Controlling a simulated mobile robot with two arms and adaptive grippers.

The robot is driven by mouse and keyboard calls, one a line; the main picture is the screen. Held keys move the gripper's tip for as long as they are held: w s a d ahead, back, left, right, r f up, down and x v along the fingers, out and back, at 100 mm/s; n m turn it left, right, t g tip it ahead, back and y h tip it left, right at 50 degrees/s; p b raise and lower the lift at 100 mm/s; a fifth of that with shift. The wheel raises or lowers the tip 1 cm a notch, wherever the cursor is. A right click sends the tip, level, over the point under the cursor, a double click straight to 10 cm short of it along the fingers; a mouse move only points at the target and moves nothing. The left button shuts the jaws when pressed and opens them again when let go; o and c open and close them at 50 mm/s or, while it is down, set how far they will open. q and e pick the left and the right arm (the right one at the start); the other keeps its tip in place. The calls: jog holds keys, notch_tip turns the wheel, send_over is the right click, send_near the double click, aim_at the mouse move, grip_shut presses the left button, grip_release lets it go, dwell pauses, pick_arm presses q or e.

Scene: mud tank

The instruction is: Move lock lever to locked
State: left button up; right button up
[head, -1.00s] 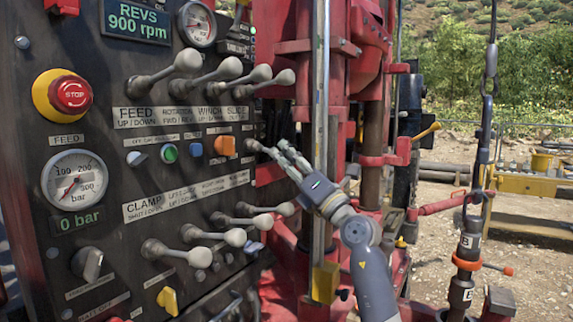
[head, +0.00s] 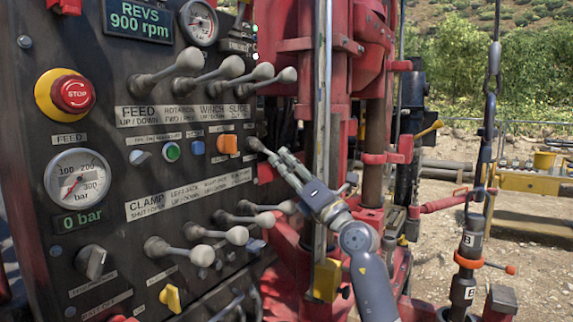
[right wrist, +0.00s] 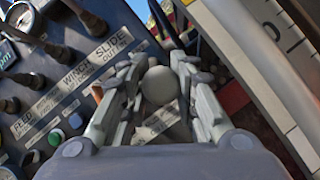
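The lever at the panel's right edge (head: 255,144), beside the orange switch, is the one my right gripper meets; I take it as the lock lever, though its label is not readable. My right gripper (head: 282,162) comes in from the lower right at its outer end. In the right wrist view the round grey knob (right wrist: 160,86) fills the narrow gap between the fingers (right wrist: 160,75), one on each side. The gripper appears shut on it. My left gripper is not in view.
The dark control panel (head: 120,265) carries grey-knobbed levers above (head: 190,60) and below (head: 200,257), a red stop button (head: 74,94) and an orange switch (head: 228,143). A vertical steel post (head: 322,110) and red rig frame stand close by the right arm.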

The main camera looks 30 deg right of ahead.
jog(key=o, duration=0.4)
jog(key=shift+w+a+f, duration=0.1)
jog(key=shift+f, duration=0.3)
jog(key=shift+c, duration=0.2)
jog(key=shift+r, duration=0.1)
jog(key=shift+r, duration=0.1)
jog(key=v, duration=1.2)
